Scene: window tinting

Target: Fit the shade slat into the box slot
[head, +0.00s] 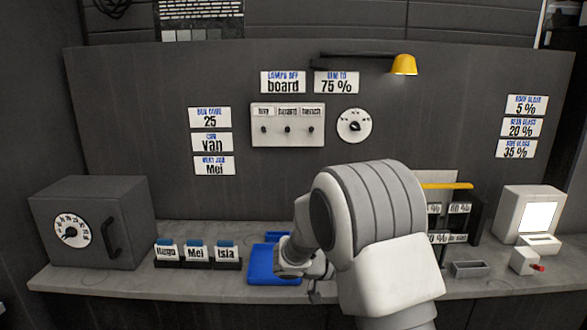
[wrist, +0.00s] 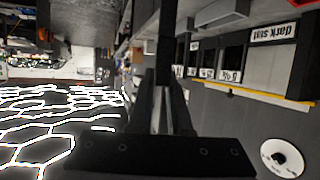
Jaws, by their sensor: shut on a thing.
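My gripper (wrist: 161,92) is shut on a dark, narrow strip (wrist: 168,35), which looks like the shade slat. In the wrist view the strip runs up from between the fingers to the top edge. In the head view my gripper is low, just right of the blue tray (head: 260,279), and my arm hides most of it; I cannot make out the slat there. A white box with a bright square face (head: 538,216) stands at the bench's right end. I cannot tell which box has the slot. A rack with a yellow strip (head: 447,186) stands behind my arm, partly hidden.
A dark safe with a dial (head: 120,215) stands at the left, beside several name-labelled holders (head: 197,262). A small grey open tray (head: 470,269) and a small white block with a red knob (head: 525,262) sit at the right. A yellow lamp (head: 404,65) juts from the board.

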